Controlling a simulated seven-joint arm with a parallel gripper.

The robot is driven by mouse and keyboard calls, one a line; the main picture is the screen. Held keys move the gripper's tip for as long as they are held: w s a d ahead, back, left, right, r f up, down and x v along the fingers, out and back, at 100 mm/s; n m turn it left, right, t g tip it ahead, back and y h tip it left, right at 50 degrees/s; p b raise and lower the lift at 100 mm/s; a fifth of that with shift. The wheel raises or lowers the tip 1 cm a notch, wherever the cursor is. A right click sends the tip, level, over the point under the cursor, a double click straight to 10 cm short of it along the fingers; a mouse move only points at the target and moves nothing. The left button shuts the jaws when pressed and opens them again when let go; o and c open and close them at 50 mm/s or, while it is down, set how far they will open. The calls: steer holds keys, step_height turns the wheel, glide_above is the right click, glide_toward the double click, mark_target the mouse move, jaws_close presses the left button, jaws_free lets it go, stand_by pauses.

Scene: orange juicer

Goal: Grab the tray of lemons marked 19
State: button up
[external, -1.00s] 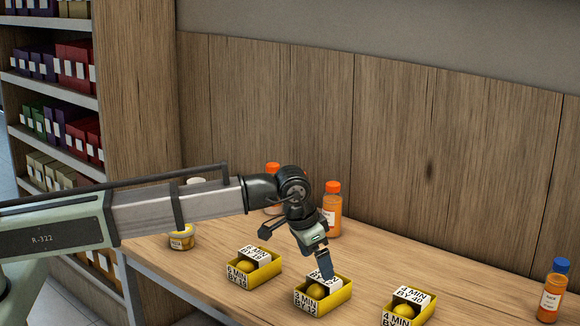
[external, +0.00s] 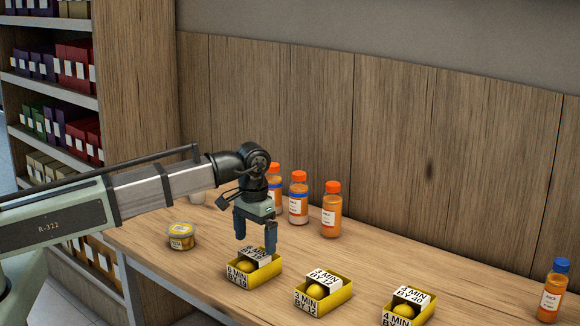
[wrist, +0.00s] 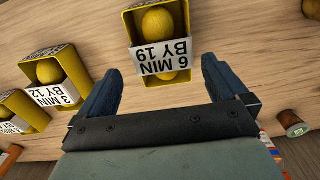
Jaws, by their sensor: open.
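The tray of lemons marked "6 MIN BY 19" (external: 253,270) is a yellow open box with a white label across it, the leftmost of three on the table. In the wrist view the same tray (wrist: 135,55) lies ahead of the fingers, with one lemon (wrist: 158,24) beyond the label and part of another below it. My gripper (external: 255,244) is open and empty, pointing down just above and behind this tray. In the wrist view my gripper (wrist: 160,82) has its fingers apart, with the near end of the tray between them. I cannot tell whether they touch it.
A yellow tray marked "3 MIN BY 12" (external: 323,293) and one marked "4 MIN BY 40" (external: 408,306) stand to the right. Orange bottles (external: 331,212) stand behind my gripper.

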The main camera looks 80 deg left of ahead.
mark_target(255, 264)
steer(key=shift+s+f, duration=0.2)
steer(key=shift+f, duration=4)
steer(key=shift+c, duration=0.4)
steer(key=c, duration=0.8)
steer(key=shift+r, duration=0.15)
